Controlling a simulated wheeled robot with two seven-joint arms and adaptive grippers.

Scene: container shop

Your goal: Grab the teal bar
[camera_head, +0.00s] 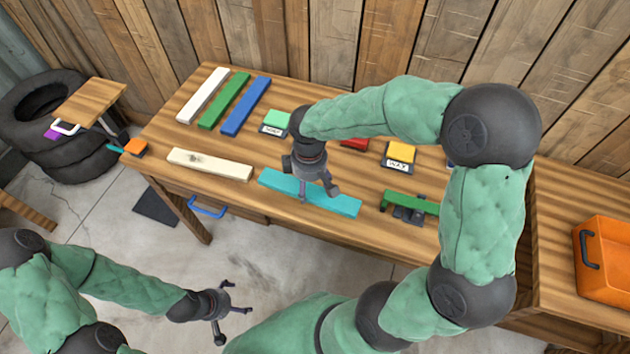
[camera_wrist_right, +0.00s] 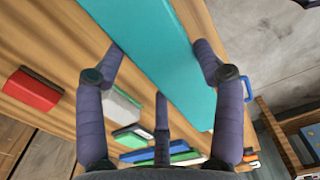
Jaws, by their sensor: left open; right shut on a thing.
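The teal bar (camera_head: 342,204) is long and flat and lies along the front part of the wooden table. My right gripper (camera_head: 317,192) comes down over its middle, with fingers on either side of it. In the right wrist view the teal bar (camera_wrist_right: 160,55) runs between the fingers of the right gripper (camera_wrist_right: 160,48), which are shut on it. I cannot tell whether the bar is lifted off the tabletop. My left gripper (camera_head: 230,312) is open and empty, out over the floor in front of the table.
On the table (camera_head: 150,140), a cream bar (camera_head: 215,165) lies left of the teal bar. White (camera_head: 203,96), green (camera_head: 224,102) and blue (camera_head: 246,107) bars lie behind. A green bar (camera_head: 412,202) is to the right. An orange crate (camera_head: 605,255) stands far right.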

